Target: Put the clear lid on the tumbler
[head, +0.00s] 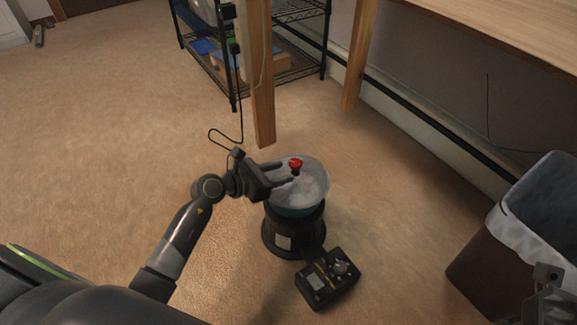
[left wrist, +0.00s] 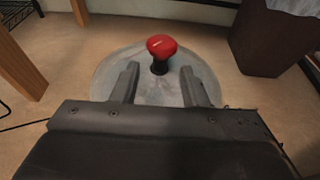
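The tumbler (head: 283,237) is a black round base with a teal bowl, standing on the carpet. The clear lid (head: 316,187) with a red knob (head: 296,163) is over the bowl's mouth; I cannot tell whether it is fully seated. The lid (left wrist: 104,82) and red knob (left wrist: 161,47) also show in the left wrist view. My left gripper (head: 287,173) is open, its fingers apart, with the knob's dark stem at or just beyond the fingertips, not gripped. Part of my right gripper (head: 546,292) shows at the lower right edge; its fingers are unclear.
A black control box (head: 328,279) with a knob sits in front of the tumbler. A wooden leg (head: 262,90) stands just behind. A lined bin (head: 500,240) is at right, a wire shelf (head: 290,70) at the back. The carpet at left is clear.

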